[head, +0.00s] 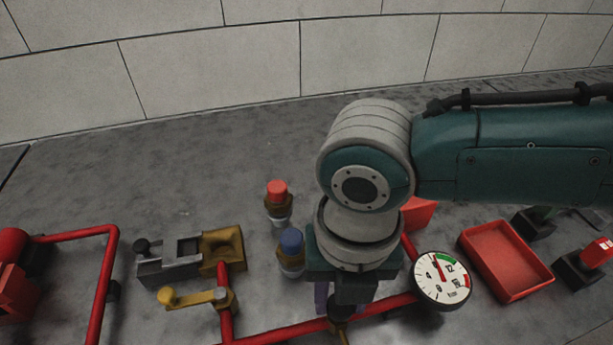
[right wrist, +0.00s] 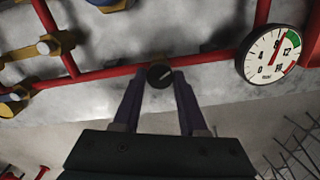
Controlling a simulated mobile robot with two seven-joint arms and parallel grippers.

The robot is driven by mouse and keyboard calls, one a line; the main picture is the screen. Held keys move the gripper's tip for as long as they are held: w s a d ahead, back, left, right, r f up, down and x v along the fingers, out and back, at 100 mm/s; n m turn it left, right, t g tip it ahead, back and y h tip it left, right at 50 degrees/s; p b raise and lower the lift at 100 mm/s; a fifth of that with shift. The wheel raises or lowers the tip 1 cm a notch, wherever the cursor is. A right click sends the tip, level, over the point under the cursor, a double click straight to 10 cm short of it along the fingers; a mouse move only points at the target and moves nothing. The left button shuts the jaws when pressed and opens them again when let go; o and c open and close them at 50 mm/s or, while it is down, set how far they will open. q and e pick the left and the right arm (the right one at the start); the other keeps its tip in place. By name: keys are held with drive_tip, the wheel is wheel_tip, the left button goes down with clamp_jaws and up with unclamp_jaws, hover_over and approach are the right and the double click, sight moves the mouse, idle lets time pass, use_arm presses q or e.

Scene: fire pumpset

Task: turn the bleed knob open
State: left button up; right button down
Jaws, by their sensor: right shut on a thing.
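The bleed knob (right wrist: 160,75) is a small black round knob with a pale line across its face. It sits on the red pipe in the right wrist view. My right gripper (right wrist: 160,82) has its two dark purple fingers closed on either side of the knob. A brass fitting (head: 340,332) shows just below the fingers. My left gripper is not in view.
A round pressure gauge (head: 442,281) stands close to the right of my gripper. A blue-capped fitting (head: 291,242) and a red-capped fitting (head: 278,190) stand left of it. A yellow lever (head: 190,297) is further left. A red tray (head: 505,258) lies at right.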

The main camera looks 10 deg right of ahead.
drive_tip(key=shift+a+r, duration=0.1)
idle(0.3)
drive_tip(key=shift+c, duration=2.2)
unclamp_jaws()
wheel_tip(320, 180, up, 10)
drive_tip(key=shift+p, duration=0.45)
